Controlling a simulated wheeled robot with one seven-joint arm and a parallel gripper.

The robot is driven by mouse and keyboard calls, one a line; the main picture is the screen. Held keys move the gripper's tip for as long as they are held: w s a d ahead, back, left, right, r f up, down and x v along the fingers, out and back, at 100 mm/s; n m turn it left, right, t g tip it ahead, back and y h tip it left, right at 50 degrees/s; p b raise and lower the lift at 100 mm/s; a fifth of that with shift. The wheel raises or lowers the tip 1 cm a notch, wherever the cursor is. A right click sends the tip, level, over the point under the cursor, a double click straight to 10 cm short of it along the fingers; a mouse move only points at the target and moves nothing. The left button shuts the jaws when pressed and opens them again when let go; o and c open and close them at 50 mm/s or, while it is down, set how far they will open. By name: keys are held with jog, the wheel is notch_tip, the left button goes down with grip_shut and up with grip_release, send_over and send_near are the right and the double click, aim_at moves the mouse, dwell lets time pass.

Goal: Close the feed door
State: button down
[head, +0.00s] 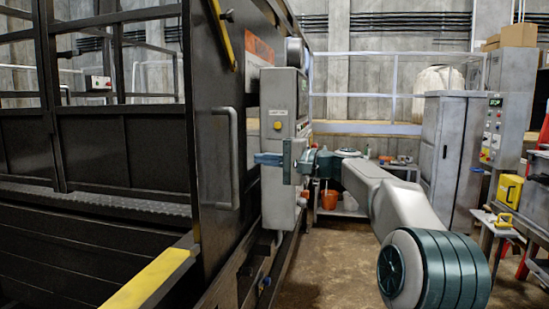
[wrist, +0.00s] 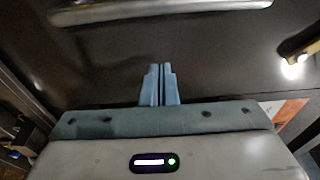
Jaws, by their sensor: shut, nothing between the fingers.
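The feed door seems to be the tall dark panel (head: 212,130) on the left of the head view, with a grey upright handle (head: 233,165). How far it stands open is unclear. My gripper (head: 258,159) has blue fingers, shut and empty, to the right of the handle and pointing left towards the panel. In the wrist view the shut fingers (wrist: 160,70) point at a dark panel surface (wrist: 105,62). A pale bar handle (wrist: 160,12) crosses it beyond the fingertips. Whether the fingertips touch the panel is not clear.
A grey control box (head: 284,100) is close beside my gripper. A yellow-topped rail (head: 155,280) lies in front at left. A grey cabinet (head: 452,150) and a workbench with an orange bucket (head: 329,199) stand behind my arm. Brown floor (head: 325,270) is clear at centre.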

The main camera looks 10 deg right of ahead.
jog(key=a, duration=0.2)
jog(key=s+a+p, duration=0.1)
jog(key=a, duration=0.2)
jog(key=shift+s, duration=0.15)
dwell(0.5)
